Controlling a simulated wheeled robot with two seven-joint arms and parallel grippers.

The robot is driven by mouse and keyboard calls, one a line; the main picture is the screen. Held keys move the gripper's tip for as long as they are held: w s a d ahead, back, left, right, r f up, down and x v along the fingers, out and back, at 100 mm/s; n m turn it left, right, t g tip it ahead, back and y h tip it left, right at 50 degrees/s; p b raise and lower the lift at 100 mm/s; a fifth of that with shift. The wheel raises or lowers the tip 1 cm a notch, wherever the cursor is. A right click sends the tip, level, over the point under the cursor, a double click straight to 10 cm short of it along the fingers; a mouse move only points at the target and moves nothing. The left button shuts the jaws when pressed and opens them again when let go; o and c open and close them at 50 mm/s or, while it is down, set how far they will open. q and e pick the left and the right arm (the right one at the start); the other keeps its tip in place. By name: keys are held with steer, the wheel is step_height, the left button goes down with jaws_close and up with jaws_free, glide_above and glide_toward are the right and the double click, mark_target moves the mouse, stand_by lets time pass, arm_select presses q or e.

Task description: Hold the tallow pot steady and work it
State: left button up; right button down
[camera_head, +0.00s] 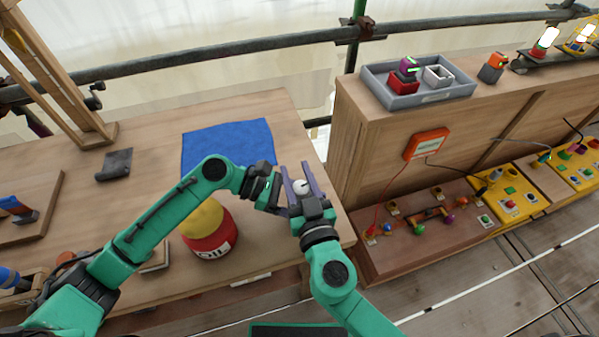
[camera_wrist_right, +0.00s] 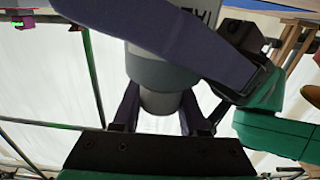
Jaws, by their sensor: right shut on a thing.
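The tallow pot (camera_head: 299,187) is a small grey-white round pot, seen from above in the head view between purple gripper fingers. In the right wrist view it is a grey cylinder (camera_wrist_right: 160,72) with dark, partly cut-off lettering. My right gripper (camera_wrist_right: 160,110) is shut on its narrower lower part and holds it above the floor near the bench edge. My left gripper (camera_head: 277,195) is right beside the pot. One of its broad purple fingers (camera_wrist_right: 150,35) crosses in front of the pot in the wrist view. Whether it grips the pot is hidden.
A red and yellow oil container (camera_head: 210,240) stands on the wooden bench (camera_head: 265,255), beneath my left arm. A blue cloth (camera_head: 228,142) lies behind it. A grey tray (camera_head: 430,97) with small blocks sits on the raised shelf to the right. Wired panels (camera_head: 425,250) lie below.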

steer(key=shift+n+y, duration=0.3)
steer(key=shift+y, duration=0.1)
steer(key=shift+c, duration=2.2)
jaws_free()
steer(key=shift+s, duration=0.15)
steer(key=v, duration=1.1)
steer(key=shift+s+d+r, duration=0.15)
steer(key=shift+s, duration=0.2)
